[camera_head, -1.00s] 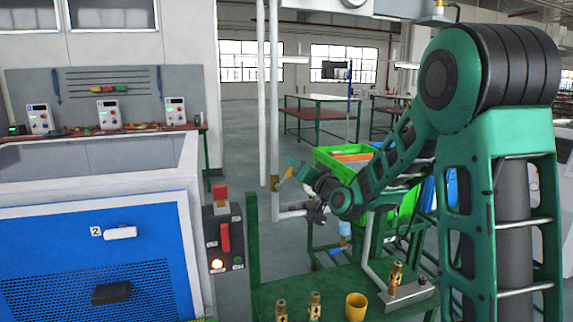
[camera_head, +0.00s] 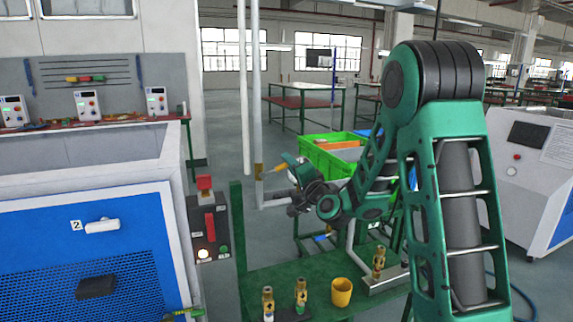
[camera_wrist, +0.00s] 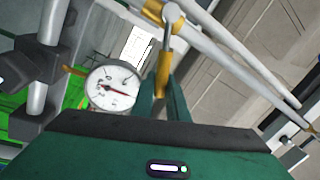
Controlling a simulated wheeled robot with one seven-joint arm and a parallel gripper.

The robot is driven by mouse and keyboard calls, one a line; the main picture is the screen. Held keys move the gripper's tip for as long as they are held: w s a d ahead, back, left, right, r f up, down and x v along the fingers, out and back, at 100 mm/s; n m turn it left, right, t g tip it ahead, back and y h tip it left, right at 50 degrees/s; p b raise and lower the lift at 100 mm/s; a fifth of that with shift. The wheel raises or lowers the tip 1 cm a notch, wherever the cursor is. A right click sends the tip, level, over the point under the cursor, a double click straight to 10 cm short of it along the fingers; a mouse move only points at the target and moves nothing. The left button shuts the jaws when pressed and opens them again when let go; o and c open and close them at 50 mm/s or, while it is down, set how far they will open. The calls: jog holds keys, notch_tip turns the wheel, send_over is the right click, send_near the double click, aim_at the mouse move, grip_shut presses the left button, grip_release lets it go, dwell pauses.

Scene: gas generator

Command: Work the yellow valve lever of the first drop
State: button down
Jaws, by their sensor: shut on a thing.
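A yellow lever-like piece (camera_head: 280,168) sits beside the vertical grey pipe in the head view, next to a teal part. A yellow piece (camera_wrist: 162,75) also shows upright in the wrist view, below a brass fitting (camera_wrist: 160,10). A round white pressure gauge (camera_wrist: 111,88) is left of it.
A green bench (camera_head: 265,283) holds brass fittings (camera_head: 301,295) and a yellow cup (camera_head: 341,291). A green crate (camera_head: 325,155) stands behind the arm. A blue-fronted machine (camera_head: 100,270) and a switch box (camera_head: 208,228) are at left; a white cabinet (camera_head: 530,175) is at right.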

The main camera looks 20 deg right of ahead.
jog(key=shift+d, duration=0.1)
dwell(0.3)
jog(key=c, duration=1.7)
grip_release()
